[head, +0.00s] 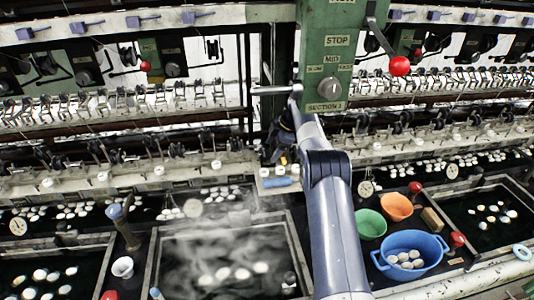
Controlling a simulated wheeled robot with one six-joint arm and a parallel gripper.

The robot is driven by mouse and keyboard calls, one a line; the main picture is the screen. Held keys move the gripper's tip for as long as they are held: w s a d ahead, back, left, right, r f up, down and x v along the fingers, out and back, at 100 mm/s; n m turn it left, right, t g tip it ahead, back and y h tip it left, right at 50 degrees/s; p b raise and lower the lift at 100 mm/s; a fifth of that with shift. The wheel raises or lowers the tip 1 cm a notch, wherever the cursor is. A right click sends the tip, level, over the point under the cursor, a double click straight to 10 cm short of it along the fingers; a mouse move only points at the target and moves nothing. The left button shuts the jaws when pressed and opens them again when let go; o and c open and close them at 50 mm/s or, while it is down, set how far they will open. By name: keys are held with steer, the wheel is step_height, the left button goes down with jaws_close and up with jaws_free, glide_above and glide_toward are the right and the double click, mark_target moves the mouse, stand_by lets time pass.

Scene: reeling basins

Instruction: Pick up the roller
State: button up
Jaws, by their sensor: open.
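A small pale blue cylinder (278,182), which looks like the roller, lies on its side on the ledge at the front of the machine, just above the steaming basin. My arm reaches up from the bottom centre and bends back toward the machine. My gripper (279,158) is small and dark in the picture, close above the cylinder. It looks open with nothing held. Its fingertips are partly lost against the dark machine, and I cannot tell whether they touch the cylinder.
The steaming basin (156,262) with pale cocoons lies at the front. Right of my arm are a blue tub (411,240) of cocoons, a green bowl (370,223), an orange bowl (396,206) and a brown block (434,219). A green control post (337,50) rises behind.

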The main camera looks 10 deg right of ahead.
steer(key=shift+x, duration=1.25)
steer(key=shift+a, duration=0.1)
steer(key=shift+c, duration=0.5)
steer(key=shift+r, duration=0.1)
steer(key=c, duration=1)
steer(key=shift+r, duration=0.1)
